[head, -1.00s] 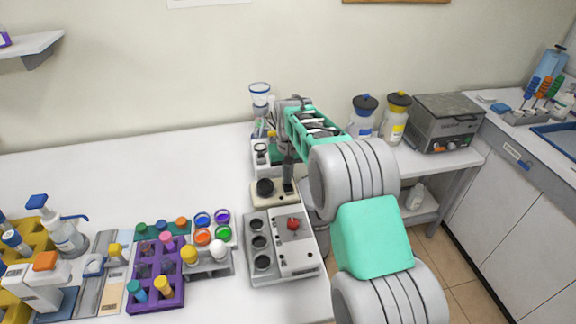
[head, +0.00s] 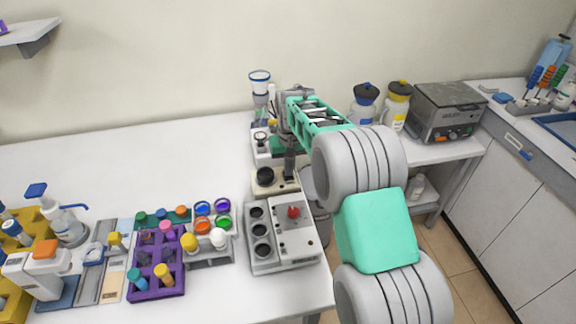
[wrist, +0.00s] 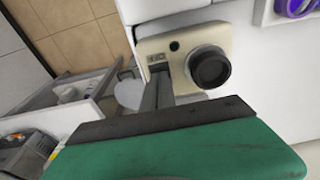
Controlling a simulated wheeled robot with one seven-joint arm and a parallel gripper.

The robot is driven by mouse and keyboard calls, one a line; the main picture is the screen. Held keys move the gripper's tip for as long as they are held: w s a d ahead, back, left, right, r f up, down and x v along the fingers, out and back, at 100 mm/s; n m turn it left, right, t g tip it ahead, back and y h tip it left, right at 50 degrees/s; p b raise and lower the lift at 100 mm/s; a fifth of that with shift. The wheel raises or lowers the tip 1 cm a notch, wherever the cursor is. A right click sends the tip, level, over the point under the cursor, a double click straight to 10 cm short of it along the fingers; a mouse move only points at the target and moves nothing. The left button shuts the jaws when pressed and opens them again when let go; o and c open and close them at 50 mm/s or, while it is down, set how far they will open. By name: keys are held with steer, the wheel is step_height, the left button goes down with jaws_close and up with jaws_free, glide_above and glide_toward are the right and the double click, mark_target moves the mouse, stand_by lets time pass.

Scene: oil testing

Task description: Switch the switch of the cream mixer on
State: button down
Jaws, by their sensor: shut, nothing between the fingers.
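The cream mixer (head: 270,187) is a small cream box with a black round knob, standing near the table's right edge. In the wrist view, the cream mixer (wrist: 183,45) shows its black knob (wrist: 208,67) and a small dark switch (wrist: 158,67) to the knob's left. My gripper (head: 290,178) points down over the side of the mixer away from the knob. In the wrist view, my gripper (wrist: 157,88) is shut and empty, its tips right at the switch and partly covering it. I cannot tell whether they touch it. The switch's position is unclear.
A grey device with a red knob (head: 293,212) stands just in front of the mixer. Behind it is a device with a clear funnel (head: 260,78). A purple tube rack (head: 155,292) and colored caps are to the left. The back left table is clear.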

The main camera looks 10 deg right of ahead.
mark_target(290, 178)
steer(key=shift+s, duration=0.15)
steer(key=shift+r, duration=0.25)
step_height(290, 178, up, 13)
steer(key=s, duration=0.1)
steer(key=shift+s+r+p, duration=0.2)
steer(key=shift+s+p, duration=0.1)
steer(key=shift+p, duration=0.05)
steer(key=w+b, duration=0.1)
steer(key=b, duration=0.3)
steer(key=shift+w+r, duration=0.2)
steer(key=shift+f, duration=0.1)
